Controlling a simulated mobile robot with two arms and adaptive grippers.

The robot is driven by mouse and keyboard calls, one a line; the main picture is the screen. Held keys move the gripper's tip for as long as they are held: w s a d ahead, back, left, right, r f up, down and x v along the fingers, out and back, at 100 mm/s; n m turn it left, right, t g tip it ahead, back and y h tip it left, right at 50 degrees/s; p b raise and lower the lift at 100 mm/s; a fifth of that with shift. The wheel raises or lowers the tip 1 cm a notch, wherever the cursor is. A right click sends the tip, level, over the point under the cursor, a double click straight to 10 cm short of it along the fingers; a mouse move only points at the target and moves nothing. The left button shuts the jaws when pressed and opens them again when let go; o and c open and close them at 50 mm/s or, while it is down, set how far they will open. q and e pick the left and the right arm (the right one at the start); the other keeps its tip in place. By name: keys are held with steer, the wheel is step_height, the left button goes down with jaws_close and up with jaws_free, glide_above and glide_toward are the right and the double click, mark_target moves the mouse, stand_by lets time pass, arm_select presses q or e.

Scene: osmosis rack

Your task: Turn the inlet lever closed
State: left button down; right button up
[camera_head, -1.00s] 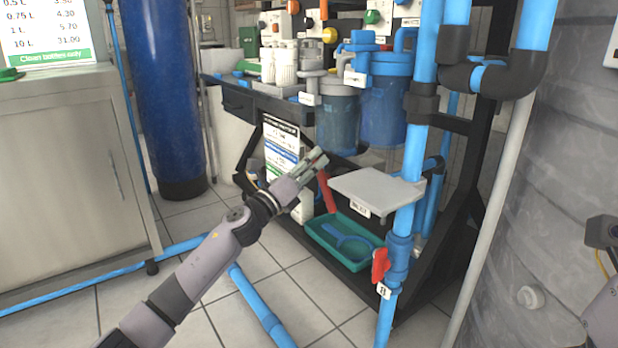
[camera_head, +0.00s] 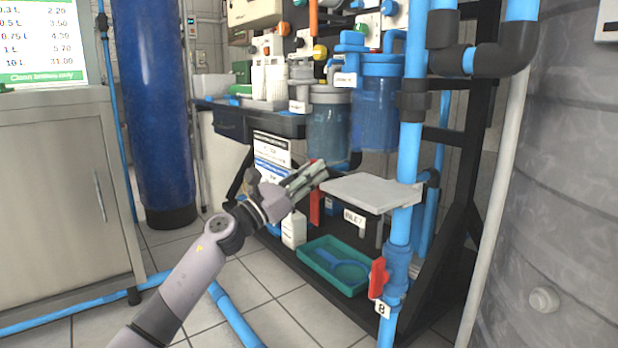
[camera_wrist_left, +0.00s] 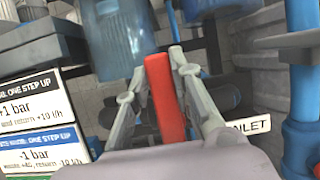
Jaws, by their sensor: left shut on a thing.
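The inlet lever is a red bar (camera_head: 315,208) hanging down just left of a small white label (camera_head: 354,217) under a grey shelf. My left gripper (camera_head: 318,170) reaches in from the left, with its fingers at the lever's upper part. In the left wrist view the red lever (camera_wrist_left: 160,95) stands upright between the two grey fingers (camera_wrist_left: 160,70), which are shut on it. The label there (camera_wrist_left: 250,125) reads INLET and lies right of the fingers. The valve body behind the lever is mostly hidden. My right gripper is out of view.
The grey shelf (camera_head: 370,192) juts out close right of my left gripper. Filter housings (camera_head: 328,130) hang above it. A teal tray (camera_head: 312,262) sits below. A second red lever (camera_head: 377,278) is on the blue vertical pipe (camera_head: 404,170). Blue pipe crosses the floor.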

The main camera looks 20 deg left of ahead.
arm_select(q)
steer(key=shift+d+f, duration=0.1)
steer(key=shift+f, duration=0.1)
steer(key=c, duration=1.4)
jaws_free()
steer(key=shift+r, duration=0.1)
steer(key=v, duration=1.2)
